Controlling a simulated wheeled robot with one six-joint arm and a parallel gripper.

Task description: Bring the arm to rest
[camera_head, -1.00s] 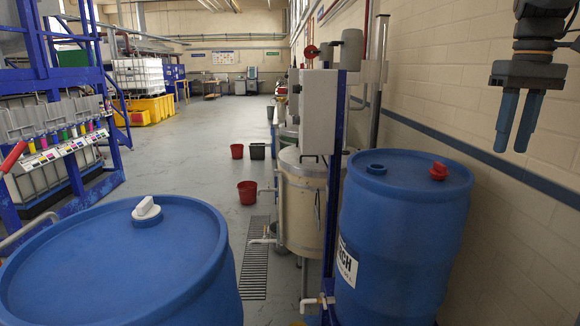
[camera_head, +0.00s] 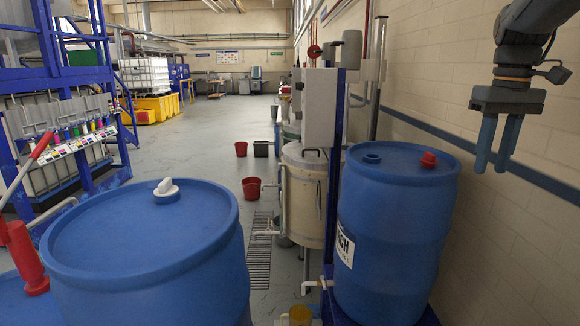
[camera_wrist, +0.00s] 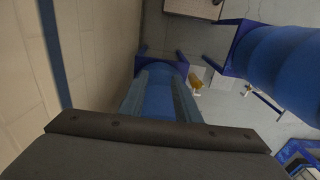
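My gripper (camera_head: 491,171) hangs at the upper right of the head view, fingers pointing down, beside the cream block wall. Its two grey-blue fingers are apart with nothing between them. It appears in front of the wall, right of the blue drum with the red cap (camera_head: 408,215), and apart from it in the picture. In the wrist view my gripper (camera_wrist: 160,78) shows its two fingers spread, with blue drum surface visible between and beyond them. Part of my arm link shows above the gripper in the head view.
A blue drum with a white cap (camera_head: 140,245) stands front left, near a red-handled item (camera_head: 28,262). A cream tank (camera_head: 304,195) stands behind the right drum. The wall (camera_head: 530,220) is close on the right. Open floor (camera_head: 205,130) runs back through the middle.

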